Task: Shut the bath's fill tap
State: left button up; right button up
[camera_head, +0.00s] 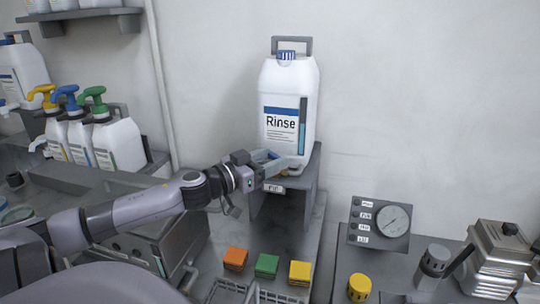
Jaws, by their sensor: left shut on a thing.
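A white canister marked "Rinse" (288,95), with a blue cap and grey handle, stands upright on a grey stand (297,205). A small label (274,188) on the stand's front edge seems to read "Fill". My left gripper (272,162) is at the canister's lower front, shut on what seems to be the fill tap. The fingers hide most of the tap, so its handle position cannot be told. A grey metal box (172,240), possibly the bath, stands below my left arm. My right gripper is out of view.
Orange (236,258), green (267,265) and yellow (299,272) blocks sit below the stand by a wire basket (228,292). A gauge panel (380,222) and a metal machine (495,262) are at right. Pump bottles (118,143) stand at left.

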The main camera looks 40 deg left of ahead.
pick_arm(q)
jog(key=h, duration=0.1)
jog(key=m+h+p, duration=0.1)
jog(key=shift+a+m+g+h, duration=0.25)
jog(key=shift+m+g+h, duration=0.05)
jog(key=shift+w+a+m+g+h, duration=0.1)
jog(key=shift+m+g+h, duration=0.3)
jog(key=shift+m+h, duration=0.6)
jog(key=shift+h, duration=0.5)
jog(key=o, duration=1)
jog(key=shift+o, duration=0.2)
jog(key=shift+y, duration=0.3)
